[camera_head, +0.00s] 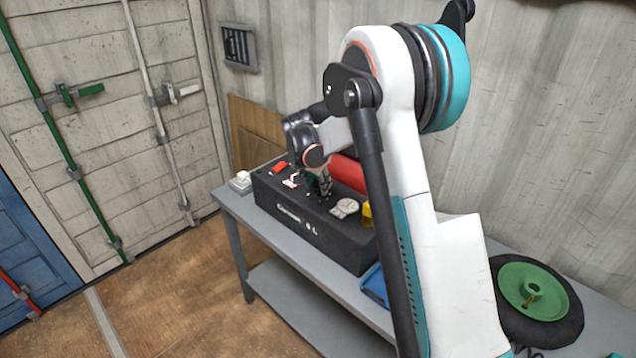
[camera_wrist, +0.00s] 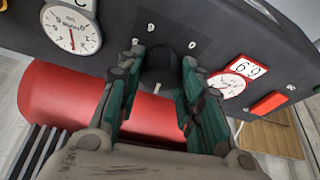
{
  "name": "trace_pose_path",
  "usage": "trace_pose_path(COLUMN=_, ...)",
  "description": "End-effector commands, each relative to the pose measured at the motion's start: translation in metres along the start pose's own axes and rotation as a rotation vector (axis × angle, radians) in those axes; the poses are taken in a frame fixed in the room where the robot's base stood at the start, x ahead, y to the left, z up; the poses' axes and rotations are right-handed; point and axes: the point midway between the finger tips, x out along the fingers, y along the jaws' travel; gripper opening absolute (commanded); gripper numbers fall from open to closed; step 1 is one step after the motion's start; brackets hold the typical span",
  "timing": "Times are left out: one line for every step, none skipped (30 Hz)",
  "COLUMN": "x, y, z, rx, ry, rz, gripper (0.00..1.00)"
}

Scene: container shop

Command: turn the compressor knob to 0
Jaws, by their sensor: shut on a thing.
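The compressor (camera_head: 285,221) is a black box with a red tank (camera_head: 348,173) behind it, standing on a grey bench. My gripper (camera_head: 320,192) reaches down onto its top panel. In the wrist view my gripper (camera_wrist: 162,62) has its fingers on either side of the dark round compressor knob (camera_wrist: 160,68), shut on it. A short pale mark shows at the knob's lower edge. Small white markings (camera_wrist: 150,27) sit on the panel around the knob; I cannot read them surely. In the head view my fingers hide the knob.
On the panel are a large white dial (camera_wrist: 70,28), a smaller dial (camera_wrist: 226,86) with a "69" label, and a red switch (camera_wrist: 268,103). A yellow thing (camera_head: 367,215) and a blue tray (camera_head: 375,285) are nearby. A green-hubbed wheel (camera_head: 530,290) lies on the bench at right.

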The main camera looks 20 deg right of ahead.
Motion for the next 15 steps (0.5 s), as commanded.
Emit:
trace_pose_path(x=-0.0003, y=0.0008, z=0.0, rx=-0.035, ry=0.0, rz=-0.016, gripper=0.1)
trace_pose_path(x=-0.0003, y=0.001, z=0.0001, rx=-0.06, ry=0.0, rz=-0.027, gripper=0.1)
trace_pose_path(x=-0.0002, y=0.0015, z=0.0001, rx=-0.093, ry=0.0, rz=-0.04, gripper=0.1)
trace_pose_path(x=-0.0001, y=0.0016, z=0.0, rx=-0.119, ry=0.0, rz=-0.051, gripper=0.1)
trace_pose_path(x=0.0001, y=0.0017, z=-0.0001, rx=-0.145, ry=0.0, rz=-0.062, gripper=0.1)
trace_pose_path(x=0.0002, y=0.0022, z=-0.0003, rx=-0.18, ry=0.0, rz=-0.076, gripper=0.1)
trace_pose_path(x=0.0002, y=0.0025, z=-0.0005, rx=-0.206, ry=0.0, rz=-0.087, gripper=0.1)
trace_pose_path(x=0.0001, y=0.0024, z=-0.0005, rx=-0.232, ry=0.0, rz=-0.099, gripper=0.1)
trace_pose_path(x=0.0, y=0.0027, z=-0.0006, rx=-0.269, ry=0.0, rz=-0.113, gripper=0.1)
trace_pose_path(x=-0.0001, y=0.0029, z=-0.0005, rx=-0.295, ry=0.0, rz=-0.123, gripper=0.1)
trace_pose_path(x=-0.0001, y=0.0028, z=-0.0004, rx=-0.321, ry=0.0, rz=-0.135, gripper=0.1)
trace_pose_path(x=0.0001, y=0.0031, z=-0.0008, rx=-0.355, ry=0.001, rz=-0.149, gripper=0.1)
trace_pose_path(x=0.0002, y=0.0032, z=-0.0009, rx=-0.381, ry=0.0, rz=-0.161, gripper=0.1)
trace_pose_path(x=0.0003, y=0.0036, z=-0.0011, rx=-0.408, ry=0.0, rz=-0.171, gripper=0.1)
trace_pose_path(x=0.0005, y=0.0039, z=-0.0011, rx=-0.443, ry=0.0, rz=-0.185, gripper=0.1)
